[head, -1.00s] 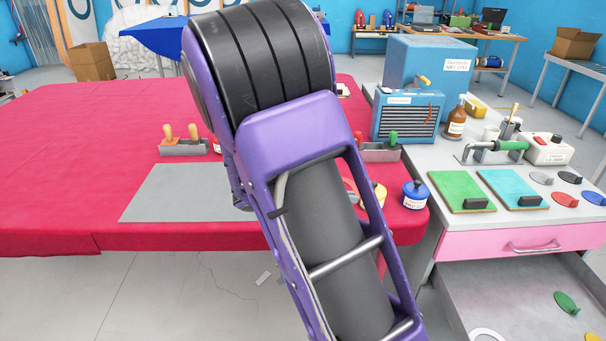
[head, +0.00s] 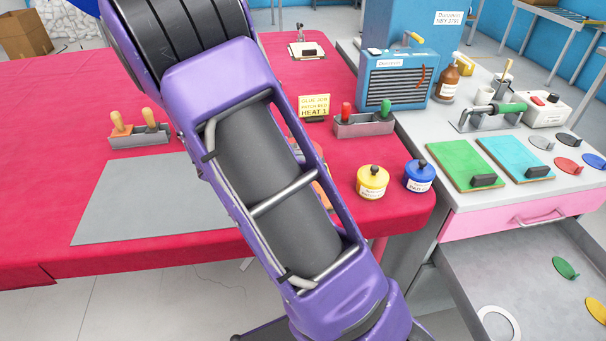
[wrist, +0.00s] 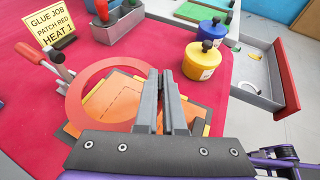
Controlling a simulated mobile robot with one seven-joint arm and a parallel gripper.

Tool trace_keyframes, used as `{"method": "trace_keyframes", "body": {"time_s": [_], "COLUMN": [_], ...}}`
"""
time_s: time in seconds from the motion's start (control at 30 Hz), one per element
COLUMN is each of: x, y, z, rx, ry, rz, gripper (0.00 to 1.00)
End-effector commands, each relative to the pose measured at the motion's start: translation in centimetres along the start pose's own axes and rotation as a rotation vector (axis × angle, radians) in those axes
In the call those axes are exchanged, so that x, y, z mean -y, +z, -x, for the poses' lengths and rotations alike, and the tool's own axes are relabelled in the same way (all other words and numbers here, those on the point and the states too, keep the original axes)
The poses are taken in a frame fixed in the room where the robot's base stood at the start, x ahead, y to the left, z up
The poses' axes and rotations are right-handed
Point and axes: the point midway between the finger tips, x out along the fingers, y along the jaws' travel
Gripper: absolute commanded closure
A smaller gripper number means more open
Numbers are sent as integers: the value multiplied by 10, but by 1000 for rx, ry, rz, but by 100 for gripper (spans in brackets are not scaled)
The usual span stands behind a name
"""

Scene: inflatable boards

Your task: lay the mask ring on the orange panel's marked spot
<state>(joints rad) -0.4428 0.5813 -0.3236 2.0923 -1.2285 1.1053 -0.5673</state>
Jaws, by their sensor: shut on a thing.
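The mask ring (wrist: 78,91) is a flat red-orange ring in the wrist view. It overlaps the orange panel (wrist: 124,94), its left side reaching past the panel's edge. The panel lies on the red table and bears a dashed outline (wrist: 112,106), seen partly through the ring's opening. My gripper (wrist: 166,88) is shut on the ring's right side, its fingers covering that part of the rim and some of the panel. I cannot tell whether the ring touches the panel. In the head view my arm hides the gripper, the ring and most of the panel.
Yellow (head: 372,182) and blue (head: 419,176) pots stand right of the panel. A tool holder (head: 363,126) and yellow sign (head: 314,106) stand behind. A grey mat (head: 150,205) lies left. An open drawer (head: 462,273) at the right holds a white ring (head: 498,323).

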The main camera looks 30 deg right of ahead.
Motion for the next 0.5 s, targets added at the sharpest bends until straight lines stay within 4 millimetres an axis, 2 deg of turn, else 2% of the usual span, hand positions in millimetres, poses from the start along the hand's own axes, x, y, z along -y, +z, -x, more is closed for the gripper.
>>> {"method": "trace_keyframes", "body": {"time_s": [0.03, 0.27, 0.5], "x": [0, 0, 0], "y": [-10, -27, -55], "z": [-4, -11, -23], "rx": [1, 0, 0], "ry": [-1, -1, 0], "rz": [2, 0, 0], "gripper": [100, 100, 100]}}
